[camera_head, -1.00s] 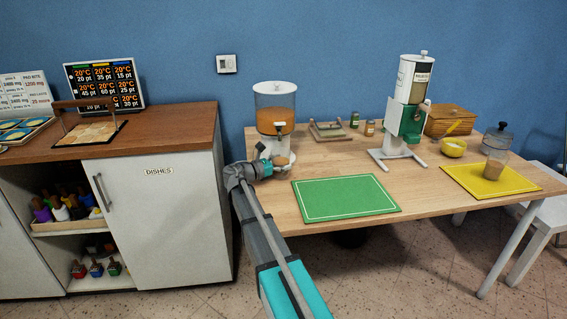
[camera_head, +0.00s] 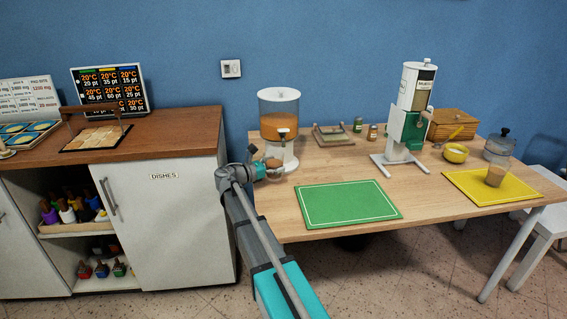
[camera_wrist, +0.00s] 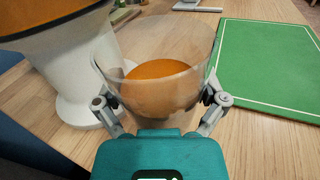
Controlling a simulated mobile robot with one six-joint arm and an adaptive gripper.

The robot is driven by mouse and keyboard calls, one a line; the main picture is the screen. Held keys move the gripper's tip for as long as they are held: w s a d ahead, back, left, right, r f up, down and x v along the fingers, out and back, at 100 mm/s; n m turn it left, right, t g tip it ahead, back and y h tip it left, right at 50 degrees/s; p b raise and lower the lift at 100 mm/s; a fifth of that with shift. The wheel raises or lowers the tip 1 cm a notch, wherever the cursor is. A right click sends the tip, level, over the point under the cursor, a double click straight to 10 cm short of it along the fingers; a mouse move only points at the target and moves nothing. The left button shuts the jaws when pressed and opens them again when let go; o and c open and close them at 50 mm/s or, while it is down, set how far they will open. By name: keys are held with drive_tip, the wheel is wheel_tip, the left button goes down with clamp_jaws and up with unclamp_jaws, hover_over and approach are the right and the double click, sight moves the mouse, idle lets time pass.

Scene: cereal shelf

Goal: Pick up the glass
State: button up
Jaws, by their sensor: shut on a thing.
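A clear glass (camera_wrist: 160,85) with orange-brown content fills the middle of the wrist view. My gripper (camera_wrist: 160,100) is shut on it, with one finger against each side. The glass looks upright. In the head view, my gripper (camera_head: 262,170) and the held glass (camera_head: 273,163) are just in front of the dispenser, at the table's left end. I cannot tell from these views whether the glass touches the table. A second glass (camera_head: 495,176) with brownish content stands on the yellow mat (camera_head: 470,185) at the right.
The dispenser (camera_head: 279,115) with orange content stands close behind and left of the held glass in the wrist view. The green mat (camera_head: 345,203) is bare. A green-and-white dispenser (camera_head: 408,130), a yellow bowl (camera_head: 456,153) and a metal pot (camera_head: 499,145) stand farther right.

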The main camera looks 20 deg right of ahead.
drive_tip(key=s+a, duration=0.1)
drive_tip(key=a, duration=1.2)
drive_tip(key=shift+s+a, duration=0.3)
drive_tip(key=shift+s, duration=0.05)
drive_tip(key=shift+a, duration=0.1)
idle(0.3)
